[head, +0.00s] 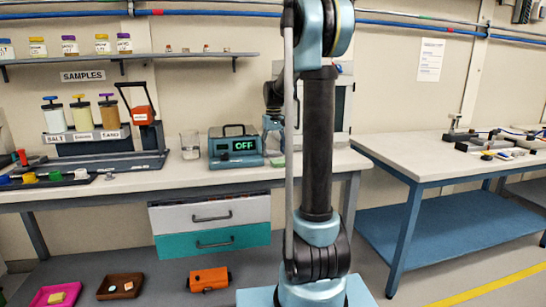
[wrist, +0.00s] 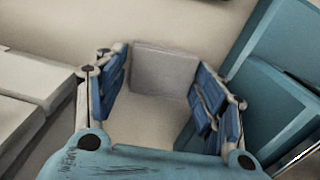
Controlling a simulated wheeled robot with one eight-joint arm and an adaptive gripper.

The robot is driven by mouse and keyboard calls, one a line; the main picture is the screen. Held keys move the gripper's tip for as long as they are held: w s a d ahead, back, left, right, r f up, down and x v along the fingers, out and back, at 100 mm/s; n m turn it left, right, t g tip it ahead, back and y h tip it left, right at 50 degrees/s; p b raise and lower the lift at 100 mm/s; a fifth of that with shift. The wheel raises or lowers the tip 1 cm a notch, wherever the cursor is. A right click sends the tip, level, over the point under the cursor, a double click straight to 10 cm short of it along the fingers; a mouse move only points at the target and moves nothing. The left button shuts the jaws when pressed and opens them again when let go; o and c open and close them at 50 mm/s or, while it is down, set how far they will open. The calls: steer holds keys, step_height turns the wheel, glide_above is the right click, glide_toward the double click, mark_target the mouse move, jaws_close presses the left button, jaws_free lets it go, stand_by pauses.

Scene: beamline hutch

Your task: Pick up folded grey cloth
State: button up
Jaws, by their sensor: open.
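The folded grey cloth (wrist: 165,72) shows in the wrist view as a flat grey square on a pale surface. It lies just beyond and between the fingertips of my gripper (wrist: 160,85). My gripper is open, with blue-padded fingers to the left and right, and nothing is held between them. I cannot tell how much height is left between the fingertips and the cloth. In the head view I cannot make out the cloth; my arm stands in front of that part of the bench.
A teal box reading OFF (head: 236,147) and a glass beaker (head: 190,145) stand on the left bench (head: 100,188). In the wrist view a teal body (wrist: 285,85) is close on the right and a pale block (wrist: 35,95) on the left. Another bench (head: 400,152) stands at right.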

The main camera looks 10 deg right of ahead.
mark_target(273, 151)
steer(key=c, duration=0.5)
steer(key=shift+r, duration=0.15)
step_height(273, 151, up, 18)
steer(key=shift+f, duration=0.1)
stand_by(0.4)
steer(key=shift+o, duration=1.3)
steer(key=c, duration=0.3)
steer(key=shift+c, duration=0.3)
